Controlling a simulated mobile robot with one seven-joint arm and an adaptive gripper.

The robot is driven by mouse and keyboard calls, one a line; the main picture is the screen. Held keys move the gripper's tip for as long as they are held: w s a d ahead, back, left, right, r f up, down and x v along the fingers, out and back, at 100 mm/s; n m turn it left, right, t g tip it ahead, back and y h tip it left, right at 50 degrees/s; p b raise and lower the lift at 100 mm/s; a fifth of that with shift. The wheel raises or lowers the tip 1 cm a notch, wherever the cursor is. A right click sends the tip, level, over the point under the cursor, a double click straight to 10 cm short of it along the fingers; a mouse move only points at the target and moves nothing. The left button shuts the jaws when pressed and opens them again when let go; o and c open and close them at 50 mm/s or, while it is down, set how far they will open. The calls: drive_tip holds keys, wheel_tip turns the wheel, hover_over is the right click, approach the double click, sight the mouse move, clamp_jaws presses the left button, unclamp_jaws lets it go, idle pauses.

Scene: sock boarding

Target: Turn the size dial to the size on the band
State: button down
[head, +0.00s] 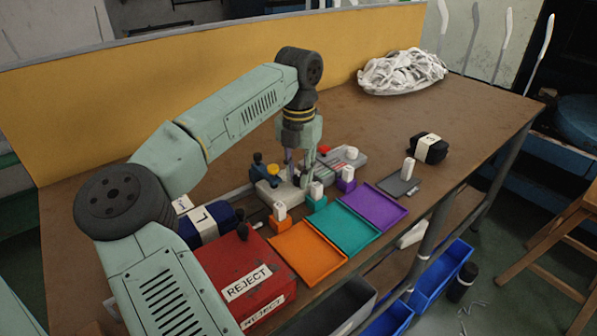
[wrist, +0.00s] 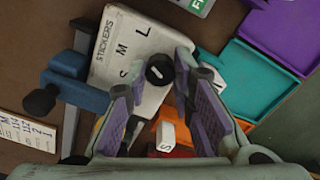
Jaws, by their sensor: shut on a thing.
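The size dial (wrist: 160,70) is a black knob with a white mark on the pale sticker box (wrist: 112,42), whose top reads STICKERS, S, M and L. I cannot tell which letter the mark points to. My gripper (wrist: 153,88) has its purple-padded fingers on either side of the dial, shut on it. In the head view my gripper (head: 303,176) reaches down to the box (head: 271,191), and the dial is hidden. A dark blue bundle (head: 224,217) at left has a white band (head: 203,223) reading L. A black bundle (head: 441,156) at right also has a white band (head: 431,147); its letter is unclear.
Orange (head: 306,268), teal (head: 341,228) and purple (head: 378,211) trays lie in a row in front, with small white-topped blocks behind. A red REJECT box (head: 215,270) stands at left. White socks pile (head: 402,70) at the back right. The right of the table is mostly clear.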

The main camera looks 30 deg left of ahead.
drive_tip(key=shift+w+r+m, duration=0.1)
drive_tip(key=shift+m, duration=1.7)
drive_tip(key=c, duration=1.7)
unclamp_jaws()
drive_tip(key=shift+o, duration=0.2)
wheel_tip(320, 180, up, 12)
